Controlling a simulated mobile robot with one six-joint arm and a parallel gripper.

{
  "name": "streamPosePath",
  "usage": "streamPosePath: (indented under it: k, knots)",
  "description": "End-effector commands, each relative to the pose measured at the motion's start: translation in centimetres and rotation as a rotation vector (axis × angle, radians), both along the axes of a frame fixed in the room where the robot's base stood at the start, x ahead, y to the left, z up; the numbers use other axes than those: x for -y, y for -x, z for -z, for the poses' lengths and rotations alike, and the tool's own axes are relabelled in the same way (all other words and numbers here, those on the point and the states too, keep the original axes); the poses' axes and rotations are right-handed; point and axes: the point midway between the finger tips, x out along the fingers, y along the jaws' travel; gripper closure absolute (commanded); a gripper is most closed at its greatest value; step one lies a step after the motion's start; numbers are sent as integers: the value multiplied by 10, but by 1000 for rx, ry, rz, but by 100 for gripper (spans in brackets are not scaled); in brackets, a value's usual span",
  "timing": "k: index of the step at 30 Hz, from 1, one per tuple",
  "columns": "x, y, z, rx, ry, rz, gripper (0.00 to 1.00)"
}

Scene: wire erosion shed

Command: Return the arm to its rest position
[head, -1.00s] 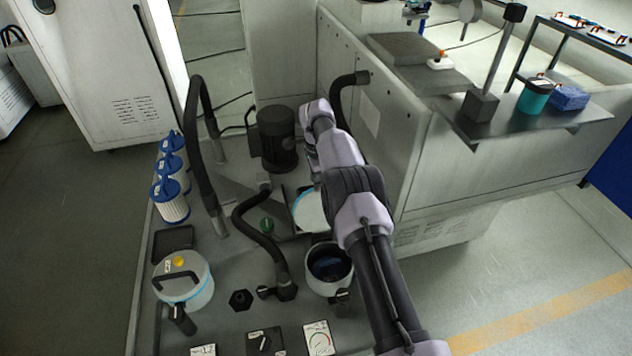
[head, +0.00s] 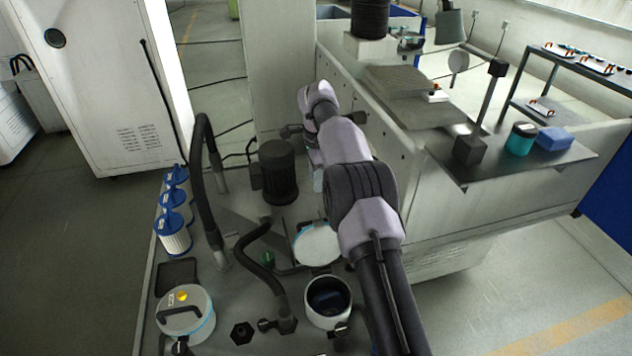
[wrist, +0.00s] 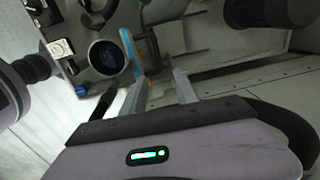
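My arm (head: 362,205) reaches up over the right side of the bench, bent at its top. My gripper is mostly hidden behind the arm in the head view. In the wrist view my gripper (wrist: 161,88) shows two pale fingers standing apart with nothing held between them. Past the fingers, an open round pot (wrist: 106,58) and a light-blue-rimmed disc (wrist: 128,48) lie below. In the head view the pot (head: 328,300) stands open with something dark inside, and the white disc (head: 317,246) lies left of the arm.
A grey machine (head: 430,190) stands close on the arm's right. A black motor (head: 278,172), bent hoses (head: 262,265), blue-capped filters (head: 174,232) and a lidded canister (head: 185,315) crowd the bench. A shelf at right holds a teal jar (head: 521,140). Floor is clear at left.

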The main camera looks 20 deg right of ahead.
Motion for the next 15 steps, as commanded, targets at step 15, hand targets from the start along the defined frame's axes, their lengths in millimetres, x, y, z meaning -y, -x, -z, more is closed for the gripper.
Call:
streamPosePath:
  k: [15]
  knots:
    - [-22, 48, -104, 103, -2, -275, 64]
